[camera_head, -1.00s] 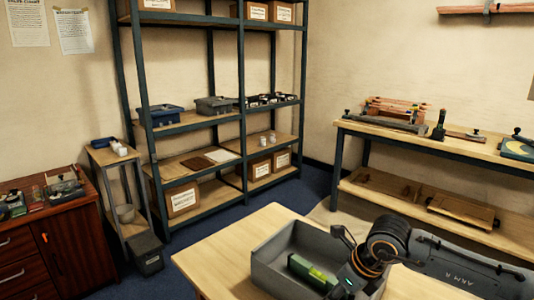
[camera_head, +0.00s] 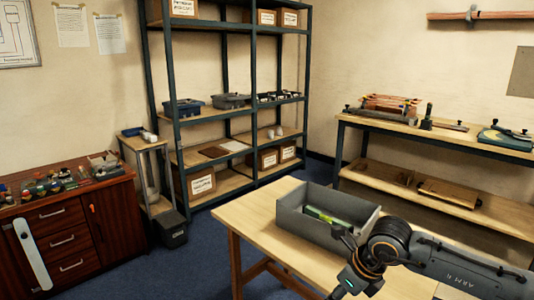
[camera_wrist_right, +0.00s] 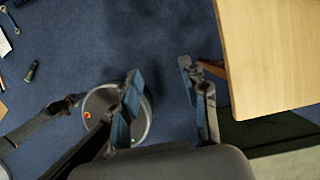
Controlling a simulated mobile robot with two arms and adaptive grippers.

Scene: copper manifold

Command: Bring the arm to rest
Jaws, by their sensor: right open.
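My right arm (camera_head: 460,268) comes in from the lower right of the head view, with its dark wrist bent downward. My right gripper (camera_head: 345,262) is in front of the grey bin, at the near side of the light wooden table. In the right wrist view the right gripper (camera_wrist_right: 159,72) has its two fingers spread with nothing between them. Blue floor lies below, and the table corner (camera_wrist_right: 268,55) is to the right of the fingers. My left gripper is not seen in the head view.
The table (camera_head: 258,213) bears the grey bin (camera_head: 300,222) with a green and white thing (camera_head: 325,215) inside. A shelf rack (camera_head: 255,95), a workbench (camera_head: 450,140) and a red-brown cabinet (camera_head: 75,235) stand around. Small tools (camera_wrist_right: 31,71) lie at the wrist view's left. Floor (camera_head: 195,255) left of the table is clear.

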